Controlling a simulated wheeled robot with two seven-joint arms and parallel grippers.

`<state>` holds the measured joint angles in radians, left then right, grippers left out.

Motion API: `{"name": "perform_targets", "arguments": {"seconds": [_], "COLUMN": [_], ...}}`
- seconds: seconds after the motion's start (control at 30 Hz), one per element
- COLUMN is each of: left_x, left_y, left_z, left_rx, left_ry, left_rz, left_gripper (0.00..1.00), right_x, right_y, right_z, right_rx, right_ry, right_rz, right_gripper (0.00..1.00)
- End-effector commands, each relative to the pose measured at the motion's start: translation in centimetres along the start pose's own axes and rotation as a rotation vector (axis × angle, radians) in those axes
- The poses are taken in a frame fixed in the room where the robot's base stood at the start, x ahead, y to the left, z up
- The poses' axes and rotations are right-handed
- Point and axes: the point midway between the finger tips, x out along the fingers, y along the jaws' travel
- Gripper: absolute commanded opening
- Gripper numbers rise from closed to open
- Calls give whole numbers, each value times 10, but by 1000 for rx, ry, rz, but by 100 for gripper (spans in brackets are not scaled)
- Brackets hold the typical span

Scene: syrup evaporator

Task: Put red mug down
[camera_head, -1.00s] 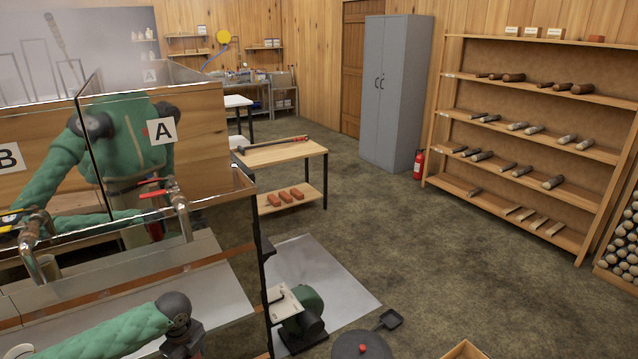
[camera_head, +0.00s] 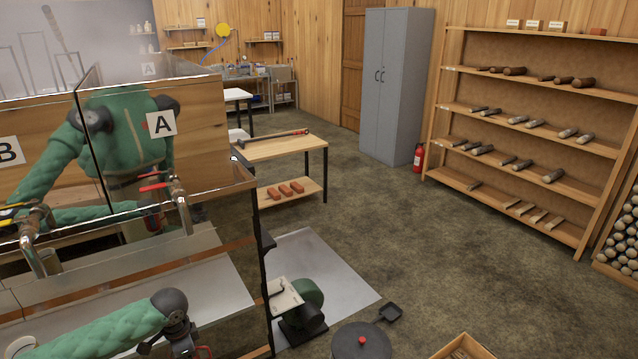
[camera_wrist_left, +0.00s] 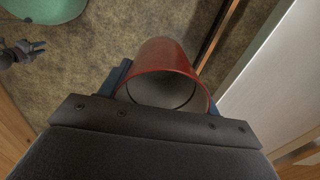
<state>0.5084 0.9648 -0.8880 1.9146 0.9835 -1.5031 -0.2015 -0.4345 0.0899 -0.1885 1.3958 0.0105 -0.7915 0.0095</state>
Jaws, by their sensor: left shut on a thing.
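The red mug (camera_wrist_left: 165,56) is in the left wrist view, between the fingers of my left gripper (camera_wrist_left: 163,92). The gripper is shut on it, and the mug's open mouth and grey, empty-looking inside face the camera. In the head view my left gripper (camera_head: 190,346) is at the bottom edge, in front of the metal evaporator, and largely cut off. Reddish bits show there, but the mug's outline is unclear. A dark gripper-like part, probably my right gripper (camera_wrist_left: 20,52), shows small at the left edge of the wrist view; its jaws are unclear.
A lidded dark pot (camera_head: 361,343) and wooden crate (camera_head: 464,347) are at the bottom. Open floor lies right.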

Motion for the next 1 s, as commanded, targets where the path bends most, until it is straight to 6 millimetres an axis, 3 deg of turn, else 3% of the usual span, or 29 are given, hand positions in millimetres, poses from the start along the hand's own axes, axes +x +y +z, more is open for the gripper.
{"name": "perform_targets", "arguments": {"seconds": [0.57, 1.0], "left_x": [-14, -40], "left_y": [25, 52], "left_z": [-5, -26], "left_rx": [-566, -959], "left_ry": [1, 3], "left_rz": [0, 1], "left_gripper": [37, 37], "right_x": [0, 0], "right_y": [-3, -4], "right_z": [3, 2], "right_rx": [1, 2], "right_ry": [-2, -2], "right_rz": [-3, -3], "right_gripper": [36, 36]}}
